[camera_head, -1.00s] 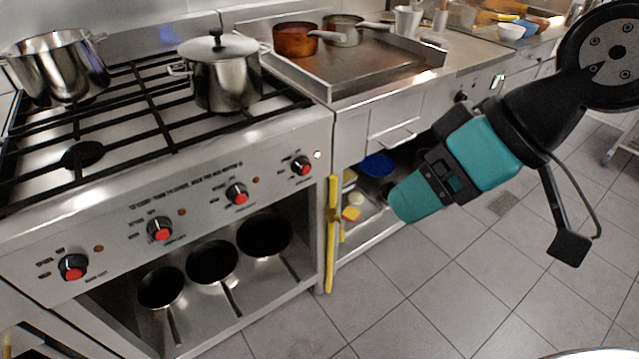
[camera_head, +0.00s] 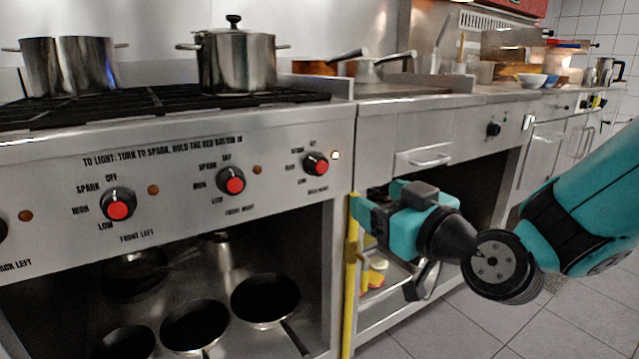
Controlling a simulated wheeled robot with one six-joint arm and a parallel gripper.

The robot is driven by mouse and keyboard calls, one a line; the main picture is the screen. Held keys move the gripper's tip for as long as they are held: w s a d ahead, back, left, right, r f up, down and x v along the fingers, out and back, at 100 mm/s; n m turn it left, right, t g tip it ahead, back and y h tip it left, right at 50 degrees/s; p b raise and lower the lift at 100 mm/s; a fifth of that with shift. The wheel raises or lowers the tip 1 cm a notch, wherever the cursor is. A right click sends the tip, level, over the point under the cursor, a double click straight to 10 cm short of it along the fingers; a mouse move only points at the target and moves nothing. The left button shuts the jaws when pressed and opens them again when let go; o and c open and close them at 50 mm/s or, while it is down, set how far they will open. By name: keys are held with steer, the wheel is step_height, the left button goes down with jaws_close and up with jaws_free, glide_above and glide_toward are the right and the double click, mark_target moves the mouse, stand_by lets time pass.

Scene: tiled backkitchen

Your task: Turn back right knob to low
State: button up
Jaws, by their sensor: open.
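The back right knob (camera_head: 316,163) is the rightmost black knob with a red centre on the steel stove front (camera_head: 190,190). The labels around it are small and blurred, and I cannot tell its pointer setting. A small lamp (camera_head: 336,155) beside it glows pale, unlike the dull red ones by the other knobs. My teal gripper (camera_head: 362,212) is below and right of this knob, pointing left, near the stove's right edge. It is open and apart from the knob; its fingers partly overlap each other in this view.
The front right knob (camera_head: 231,180) and front left knob (camera_head: 119,204) sit further left. A yellow bar (camera_head: 350,270) stands upright just below my gripper. A lidded pot (camera_head: 236,62) and an open pot (camera_head: 68,66) stand on the grates. Pans (camera_head: 265,300) lie on the shelf below.

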mark_target(322, 168)
steer(key=p+x, duration=0.3)
steer(key=x, duration=1.3)
steer(key=shift+w+a+r, duration=0.1)
steer(key=shift+w+a, duration=0.15)
